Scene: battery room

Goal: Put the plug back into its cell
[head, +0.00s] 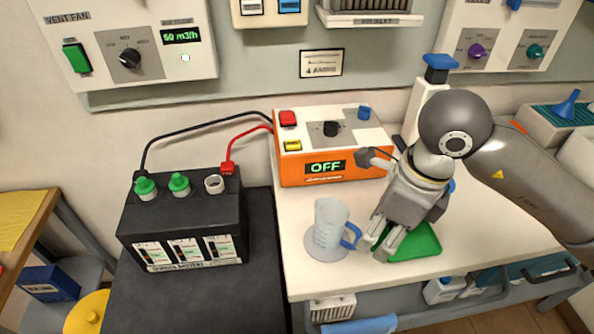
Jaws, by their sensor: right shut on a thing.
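The black battery (185,222) stands on a dark stand at left. Two of its cells carry green plugs, one at the left (146,187) and one in the middle (179,183). The right cell (214,184) is open, showing a pale ring. My right gripper (377,248) points down at the left edge of a green tray (417,244) on the white table. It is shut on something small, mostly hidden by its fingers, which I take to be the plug. No loose plug shows elsewhere. My left gripper is out of view.
A clear jug (328,228) with a blue handle stands just left of my right gripper, very close. The orange charger (330,150) reads OFF; its red and black leads run to the battery. A blue funnel (566,104) stands at far right.

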